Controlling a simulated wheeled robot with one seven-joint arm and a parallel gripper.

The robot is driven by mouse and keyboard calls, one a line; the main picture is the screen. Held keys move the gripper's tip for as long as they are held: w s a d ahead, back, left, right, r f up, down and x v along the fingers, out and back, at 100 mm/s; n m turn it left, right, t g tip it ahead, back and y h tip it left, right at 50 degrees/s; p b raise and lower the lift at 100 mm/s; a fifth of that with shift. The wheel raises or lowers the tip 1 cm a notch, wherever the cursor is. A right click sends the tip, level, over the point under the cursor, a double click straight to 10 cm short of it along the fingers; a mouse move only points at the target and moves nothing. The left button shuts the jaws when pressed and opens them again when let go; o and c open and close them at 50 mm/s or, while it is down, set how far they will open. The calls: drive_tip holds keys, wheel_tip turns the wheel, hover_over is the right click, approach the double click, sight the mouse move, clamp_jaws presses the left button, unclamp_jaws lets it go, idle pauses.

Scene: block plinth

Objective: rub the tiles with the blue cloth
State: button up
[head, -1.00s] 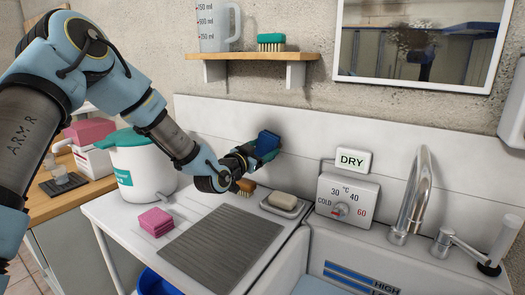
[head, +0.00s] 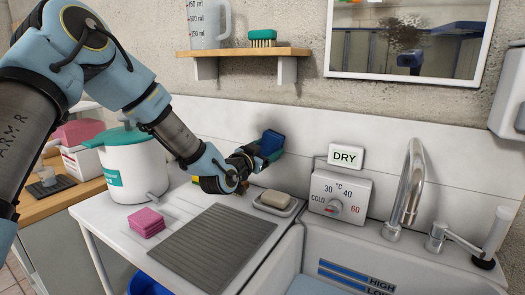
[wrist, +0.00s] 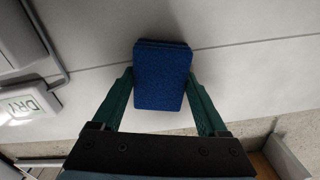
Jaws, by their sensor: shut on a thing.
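The blue cloth (head: 271,142) is a folded block held between the green fingers of my gripper (head: 262,150). In the wrist view the blue cloth (wrist: 162,76) sits between both fingertips of my gripper (wrist: 162,88), its face up against the white wall tiles. The white tiles (head: 300,140) run along the wall above the worktop, with thin seams. In the head view the cloth is at the tiles behind the soap; I cannot tell for sure whether it touches them. The patch behind the cloth is hidden.
A white pot (head: 132,165) stands left. The DRY sign (head: 345,156), temperature dial box (head: 338,195) and tap (head: 405,195) are right. A shelf (head: 243,52) hangs above.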

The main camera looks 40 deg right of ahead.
drive_tip(key=shift+d+b, duration=0.1)
drive_tip(key=shift+b, duration=0.35)
drive_tip(key=w, duration=0.2)
drive_tip(key=w+a+b, duration=0.1)
drive_tip(key=w, duration=0.1)
drive_tip(key=shift+a+r, duration=0.1)
drive_tip(key=b+v, duration=0.2)
drive_tip(key=v, duration=0.4)
idle(0.5)
drive_tip(key=shift+s, duration=0.1)
